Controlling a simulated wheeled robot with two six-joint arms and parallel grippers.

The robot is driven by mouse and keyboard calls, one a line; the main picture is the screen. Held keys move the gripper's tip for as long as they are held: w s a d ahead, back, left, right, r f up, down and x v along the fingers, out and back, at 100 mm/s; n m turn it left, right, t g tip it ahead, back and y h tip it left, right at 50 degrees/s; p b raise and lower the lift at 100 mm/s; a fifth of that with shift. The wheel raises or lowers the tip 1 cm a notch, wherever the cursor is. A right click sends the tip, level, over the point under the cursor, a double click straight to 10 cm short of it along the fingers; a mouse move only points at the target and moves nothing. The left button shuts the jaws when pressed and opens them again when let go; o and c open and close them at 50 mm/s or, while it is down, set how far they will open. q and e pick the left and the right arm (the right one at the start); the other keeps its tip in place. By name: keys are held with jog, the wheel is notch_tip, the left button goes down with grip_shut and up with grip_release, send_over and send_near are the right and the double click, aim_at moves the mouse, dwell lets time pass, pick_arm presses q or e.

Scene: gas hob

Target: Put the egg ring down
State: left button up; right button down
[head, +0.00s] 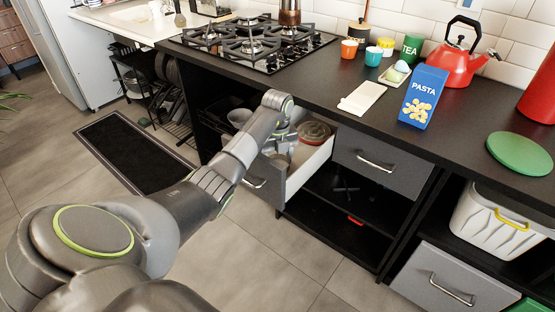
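I cannot make out an egg ring anywhere in the head view. My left arm comes in from the lower left and reaches over an open drawer (311,165) below the counter. My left gripper (284,152) points down into or just above that drawer. Its fingers are small and partly hidden by the wrist, so I cannot tell whether they are open or hold something. A round reddish, glassy-looking item (314,131) lies in the drawer, to the right of the gripper. My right gripper is out of view.
A gas hob (254,41) is set in the black counter. A folded white cloth (361,97), a blue pasta box (423,97), cups, a red kettle (462,66) and a green round lid (519,153) stand or lie to its right. A closed drawer (383,168) adjoins the open one.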

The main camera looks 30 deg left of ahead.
pick_arm(q)
jog(key=shift+f, duration=0.1)
jog(key=o, duration=1)
jog(key=shift+c, duration=0.2)
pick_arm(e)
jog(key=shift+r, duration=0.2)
pick_arm(q)
notch_tip(320, 180, up, 12)
jog(key=p, duration=0.4)
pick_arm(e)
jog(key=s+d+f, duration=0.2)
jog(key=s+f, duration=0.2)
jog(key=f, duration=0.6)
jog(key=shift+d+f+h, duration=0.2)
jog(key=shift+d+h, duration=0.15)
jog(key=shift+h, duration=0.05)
